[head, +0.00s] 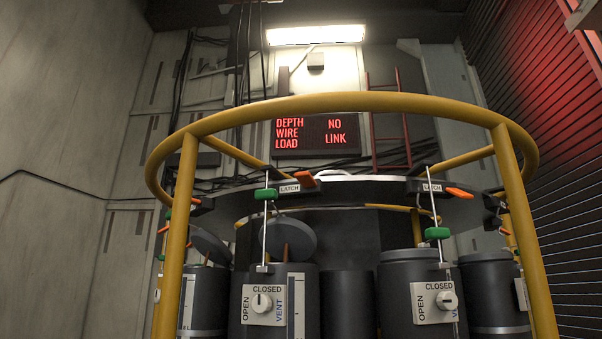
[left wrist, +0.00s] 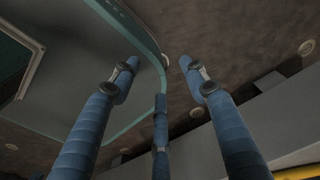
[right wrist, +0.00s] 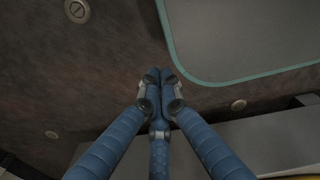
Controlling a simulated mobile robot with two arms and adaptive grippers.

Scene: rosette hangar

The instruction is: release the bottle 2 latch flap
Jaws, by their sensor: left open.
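In the head view two latch blocks marked LATCH face me under the ring. No bottle number is readable, so I cannot tell which is bottle 2. My left gripper (left wrist: 157,75) is open and empty in its wrist view. My right gripper (right wrist: 159,76) has its fingers together, with nothing visible between them. Neither gripper shows in the head view.
A yellow ring rail (head: 340,104) on posts (head: 177,240) surrounds the rosette. Green handles (head: 265,194) hang on thin rods. A CLOSED/OPEN/VENT knob plate (head: 262,304) sits on each front bottle. A red-lettered display (head: 316,134) hangs behind. Both wrist views show a brown surface and a teal-edged grey panel (left wrist: 125,40).

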